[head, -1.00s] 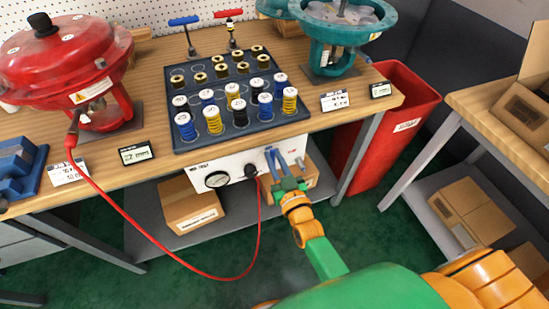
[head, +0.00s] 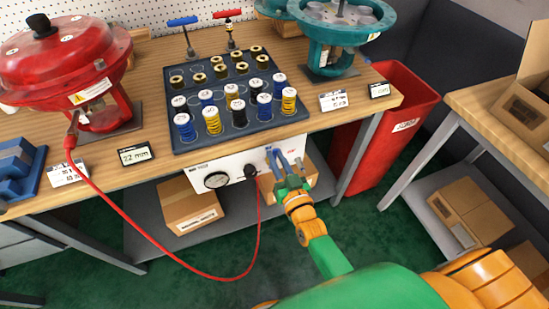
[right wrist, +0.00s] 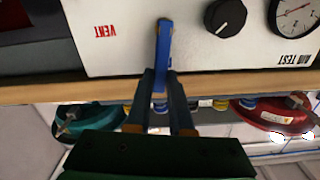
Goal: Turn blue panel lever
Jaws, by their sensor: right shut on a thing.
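The white panel (head: 232,171) is mounted under the front edge of the workbench. The blue lever (right wrist: 164,42) sticks out from the panel between the red VENT lettering and a black knob. In the right wrist view it runs nearly along the picture's vertical, slightly tilted. My right gripper (right wrist: 161,76) is shut on the lever's free end, with one finger on each side. In the head view my right gripper (head: 280,162) is at the panel's right part and mostly hides the lever. My left gripper is not in view.
A round gauge (head: 216,180) and a black knob (right wrist: 226,17) sit on the panel. A red hose (head: 166,259) loops from the panel to the red actuator (head: 60,65). A spring tray (head: 231,142) stands above. A display (head: 136,154) reads about 22 mm. A red bin (head: 385,140) stands right.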

